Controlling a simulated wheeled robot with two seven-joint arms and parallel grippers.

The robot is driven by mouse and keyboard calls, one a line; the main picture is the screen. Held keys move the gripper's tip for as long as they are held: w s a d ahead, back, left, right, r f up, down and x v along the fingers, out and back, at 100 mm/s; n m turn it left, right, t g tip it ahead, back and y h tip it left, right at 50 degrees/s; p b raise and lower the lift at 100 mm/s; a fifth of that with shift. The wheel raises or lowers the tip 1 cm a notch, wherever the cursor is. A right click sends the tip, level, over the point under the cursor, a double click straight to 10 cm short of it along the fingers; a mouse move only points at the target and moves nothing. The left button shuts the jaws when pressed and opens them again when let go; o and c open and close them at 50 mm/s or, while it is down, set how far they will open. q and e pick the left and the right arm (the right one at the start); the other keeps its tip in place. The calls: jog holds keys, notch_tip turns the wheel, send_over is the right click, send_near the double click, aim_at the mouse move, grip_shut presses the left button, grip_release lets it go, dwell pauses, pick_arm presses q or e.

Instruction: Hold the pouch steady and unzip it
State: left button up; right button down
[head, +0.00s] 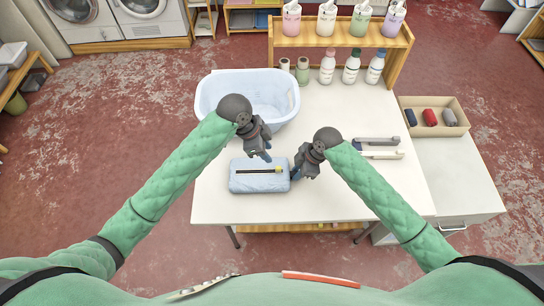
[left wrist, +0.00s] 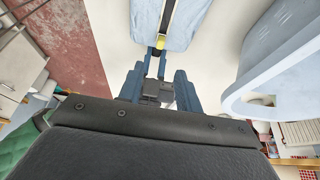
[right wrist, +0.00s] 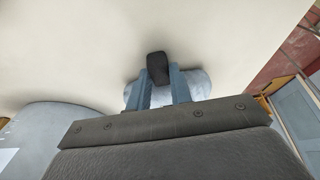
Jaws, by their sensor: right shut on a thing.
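The light-blue pouch (head: 247,184) lies flat on the white table, with a dark zipper strip along its top. The yellow zipper pull (head: 278,170) is at the strip's right end; it also shows in the left wrist view (left wrist: 160,43). My right gripper (head: 295,173) is at the pouch's right end, shut on it; a dark piece (right wrist: 157,68) shows between its fingers in the right wrist view. My left gripper (head: 262,156) is above the pouch's far edge near the pull, fingers apart and empty. How far above the pull it is, I cannot tell.
A pale blue basket (head: 213,95) stands behind my left gripper. A wooden rack (head: 400,60) with bottles is at the back. Right of my right arm lie a dark-and-white tool (head: 380,148) and a bin (head: 455,107) with rolls. The table is clear left of the pouch.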

pick_arm(q)
jog(key=shift+v, duration=1.05)
pick_arm(e)
jog(key=c, duration=1.2)
grip_release()
